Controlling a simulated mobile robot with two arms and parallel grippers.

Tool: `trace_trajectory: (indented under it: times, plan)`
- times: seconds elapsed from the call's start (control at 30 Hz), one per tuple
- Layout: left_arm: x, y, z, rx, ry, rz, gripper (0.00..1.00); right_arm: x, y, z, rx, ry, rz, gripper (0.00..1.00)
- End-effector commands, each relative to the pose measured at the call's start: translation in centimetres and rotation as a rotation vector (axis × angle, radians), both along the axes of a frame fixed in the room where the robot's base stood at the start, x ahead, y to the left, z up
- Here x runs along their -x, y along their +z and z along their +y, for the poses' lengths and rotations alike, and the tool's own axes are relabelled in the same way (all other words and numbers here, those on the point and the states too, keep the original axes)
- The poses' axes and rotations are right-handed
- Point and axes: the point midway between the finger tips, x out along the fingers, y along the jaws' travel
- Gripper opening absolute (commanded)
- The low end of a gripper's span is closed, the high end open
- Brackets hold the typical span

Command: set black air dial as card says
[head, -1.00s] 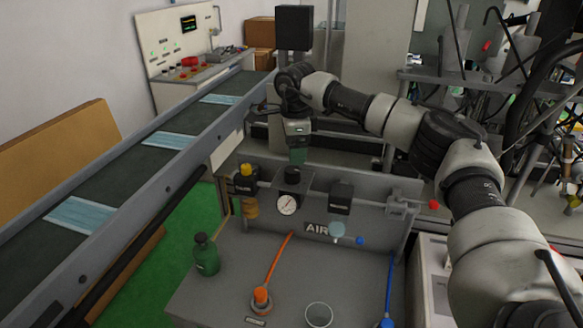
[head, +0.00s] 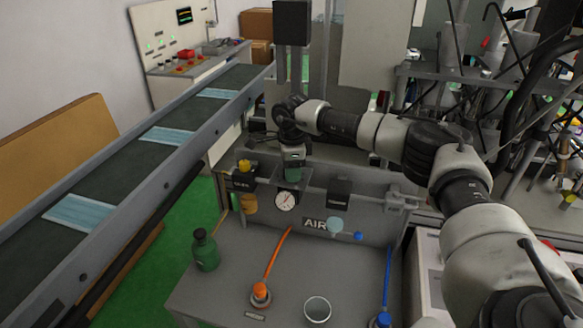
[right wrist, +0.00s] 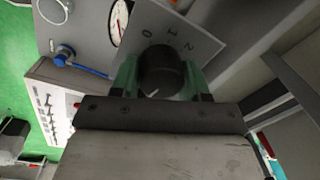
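The black air dial (right wrist: 162,68) is a round knob in front of a grey plate (right wrist: 180,35) marked 0, 1 and 2. A small pale mark shows on its near lower side. My right gripper (right wrist: 162,78) has a green finger on each side of the dial; whether they press on it I cannot tell. In the head view my right gripper (head: 291,170) is over the dial and hides it, above the white gauge (head: 285,201) and the AIR panel (head: 262,212). My left gripper is not in view. I cannot make out a setting card.
A yellow-topped valve (head: 244,166) stands close left of the dial and a black box (head: 339,193) to its right. A green bottle (head: 205,250), an orange connector (head: 261,295) and a cup (head: 317,311) stand on the bench. The conveyor (head: 125,165) runs along the left.

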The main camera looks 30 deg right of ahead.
Motion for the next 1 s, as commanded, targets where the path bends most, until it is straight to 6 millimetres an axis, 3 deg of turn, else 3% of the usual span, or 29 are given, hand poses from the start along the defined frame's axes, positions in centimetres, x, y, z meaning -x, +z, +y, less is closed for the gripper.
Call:
trace_trajectory:
  times: [0.03,0.13,0.47,1.0]
  plan:
    - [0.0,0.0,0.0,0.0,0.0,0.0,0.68,0.01,0.03,0.01,0.0,0.0,0.0,0.34]
    - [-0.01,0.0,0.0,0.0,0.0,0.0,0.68,0.01,0.04,0.01,0.0,0.0,0.0,0.22]
    - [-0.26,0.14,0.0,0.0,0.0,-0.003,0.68,0.01,0.06,0.06,-0.002,-0.06,0.0,0.22]
    - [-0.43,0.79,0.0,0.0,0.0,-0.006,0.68,0.02,0.1,0.14,-0.003,-0.461,0.0,0.22]
